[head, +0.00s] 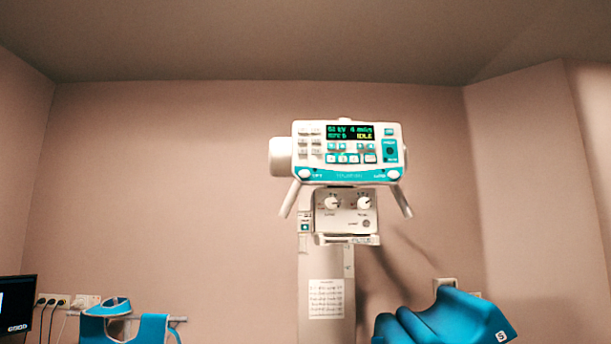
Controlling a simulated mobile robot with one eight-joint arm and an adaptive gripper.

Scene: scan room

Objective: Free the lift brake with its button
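The tube head console (347,150) hangs on a column in the middle of the head view. A white round button (307,174) sits at the lower left of the blue strip, beside small lettering that seems to read LIFT. A similar round button (393,174) sits at the strip's lower right; its lettering is too small to read surely. I cannot tell from this view whether either button is pressed. My gripper is not in view.
Two handles slant down from the console. Below it is a collimator box (347,212) with two knobs, in front of the pale column (326,275). Blue draped items (123,325) hang at lower left, near a monitor (16,305). A blue curved item (450,318) marked S is at lower right.

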